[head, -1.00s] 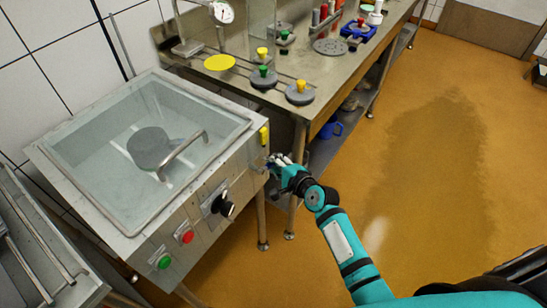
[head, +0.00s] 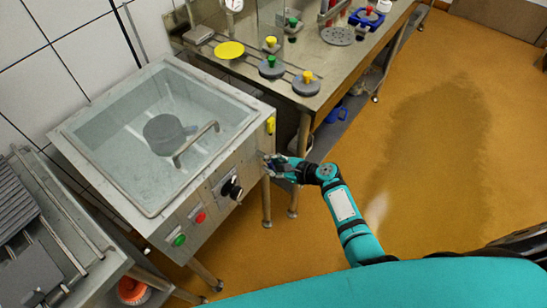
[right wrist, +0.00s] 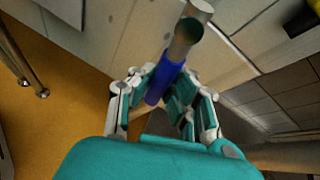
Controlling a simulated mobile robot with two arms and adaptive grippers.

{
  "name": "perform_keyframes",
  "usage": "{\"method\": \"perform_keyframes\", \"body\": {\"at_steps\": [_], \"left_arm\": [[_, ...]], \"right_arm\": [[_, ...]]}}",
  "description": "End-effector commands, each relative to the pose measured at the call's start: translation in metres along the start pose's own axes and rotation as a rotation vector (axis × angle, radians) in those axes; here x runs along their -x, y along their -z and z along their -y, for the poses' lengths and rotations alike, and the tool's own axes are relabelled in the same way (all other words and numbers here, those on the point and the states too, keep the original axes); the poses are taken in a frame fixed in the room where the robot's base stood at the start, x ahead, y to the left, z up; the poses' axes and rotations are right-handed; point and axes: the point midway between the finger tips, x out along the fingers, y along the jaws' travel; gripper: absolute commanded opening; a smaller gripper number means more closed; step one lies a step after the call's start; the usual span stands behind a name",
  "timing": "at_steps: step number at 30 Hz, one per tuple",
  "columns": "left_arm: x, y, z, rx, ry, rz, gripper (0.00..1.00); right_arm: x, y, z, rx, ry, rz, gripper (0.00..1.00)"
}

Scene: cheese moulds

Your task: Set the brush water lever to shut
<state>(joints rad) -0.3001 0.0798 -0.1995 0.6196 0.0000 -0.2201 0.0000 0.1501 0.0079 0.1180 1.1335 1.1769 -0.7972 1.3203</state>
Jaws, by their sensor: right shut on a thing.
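The brush water lever shows in the right wrist view as a blue handle (right wrist: 162,82) on a grey metal valve stem (right wrist: 186,40). The stem comes out of the front panel of the washing basin (head: 188,207). My right gripper (right wrist: 160,92) has its fingers on both sides of the blue handle and is shut on it. In the head view my right gripper (head: 271,163) is at the right end of the basin's front panel and hides most of the lever. My left gripper is not in view.
The panel carries a black knob (head: 232,188), a red button (head: 200,217), a green button (head: 179,240) and a yellow part (head: 270,125). A steel table (head: 340,62) with coloured-knob discs stands behind. The orange floor (head: 450,150) at right is clear.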

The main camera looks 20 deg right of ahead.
Motion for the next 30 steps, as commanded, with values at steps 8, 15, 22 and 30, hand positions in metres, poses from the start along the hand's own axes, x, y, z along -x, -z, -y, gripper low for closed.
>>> {"method": "perform_keyframes", "body": {"at_steps": [8, 15, 22, 30], "left_arm": [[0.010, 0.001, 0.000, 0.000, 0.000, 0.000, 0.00], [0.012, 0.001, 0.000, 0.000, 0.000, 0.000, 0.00], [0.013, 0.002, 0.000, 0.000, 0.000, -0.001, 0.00], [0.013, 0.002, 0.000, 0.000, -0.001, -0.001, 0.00]], "right_arm": [[-0.001, -0.004, -0.007, -0.164, -0.068, 0.039, 0.00], [-0.001, -0.005, -0.012, -0.238, -0.103, 0.055, 0.00], [-0.002, -0.005, -0.014, -0.263, -0.114, 0.060, 0.00], [-0.002, -0.005, -0.015, -0.264, -0.117, 0.060, 0.00]]}}
